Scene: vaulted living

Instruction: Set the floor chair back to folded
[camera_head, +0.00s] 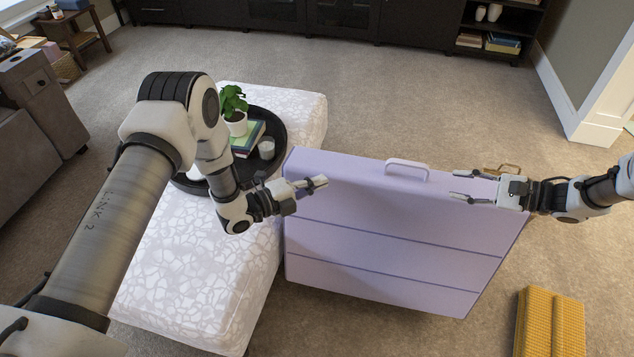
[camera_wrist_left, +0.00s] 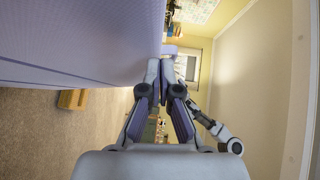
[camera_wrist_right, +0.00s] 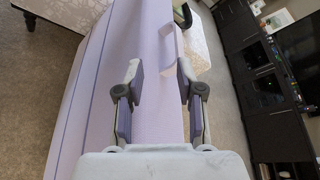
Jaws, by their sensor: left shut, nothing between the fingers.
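The lavender floor chair (camera_head: 390,245) stands on edge on the carpet as a broad, slightly tilted panel with two dark seam lines. Its pale loop handle (camera_head: 407,166) rises from the top edge; it also shows in the right wrist view (camera_wrist_right: 168,45). My left gripper (camera_head: 318,184) is shut and empty at the chair's upper left corner; I cannot tell if it touches. The chair fills the upper left of the left wrist view (camera_wrist_left: 75,45). My right gripper (camera_head: 457,186) is open over the chair's right upper part, fingers apart on either side of the top edge in its wrist view.
A white patterned ottoman (camera_head: 180,270) stands close to the chair's left, bearing a dark round tray (camera_head: 278,128) with a plant, books and a cup. A yellow ribbed object (camera_head: 552,325) lies at lower right. Dark cabinets line the back wall.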

